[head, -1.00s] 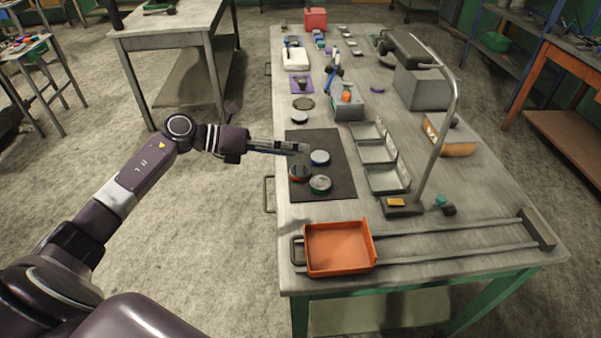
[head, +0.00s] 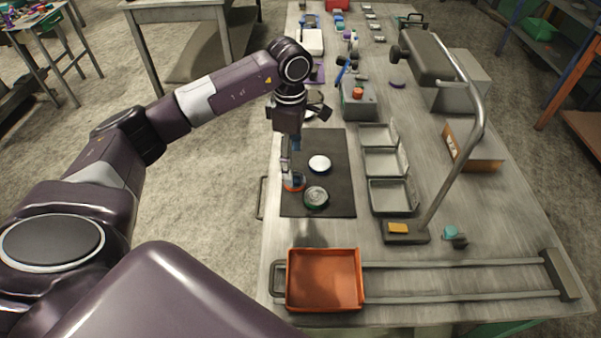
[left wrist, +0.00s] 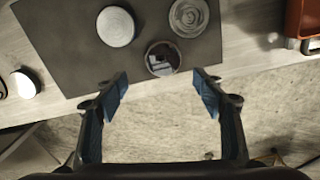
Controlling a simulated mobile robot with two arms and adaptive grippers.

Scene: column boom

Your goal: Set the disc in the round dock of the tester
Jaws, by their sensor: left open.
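Three flat discs lie on the dark mat (head: 335,150): a blue-rimmed disc with a pale top (head: 319,164), a green-rimmed disc (head: 316,197) and an orange-rimmed disc (head: 293,184). I cannot tell which one the task means. My left gripper (head: 291,173) points down at the mat's left edge, over the orange-rimmed disc and partly hiding it. In the left wrist view the fingers (left wrist: 161,95) are open and empty, with the orange-rimmed disc (left wrist: 162,59) just beyond the tips. A grey box with an orange knob (head: 358,98), possibly the tester, stands behind the mat. I see no clear dock.
Grey open trays (head: 392,197) stand right of the mat. An orange tray (head: 324,280) sits in front on rails. A bent metal post (head: 462,150) rises at the right. Another pale disc (left wrist: 27,83) lies off the mat in the left wrist view.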

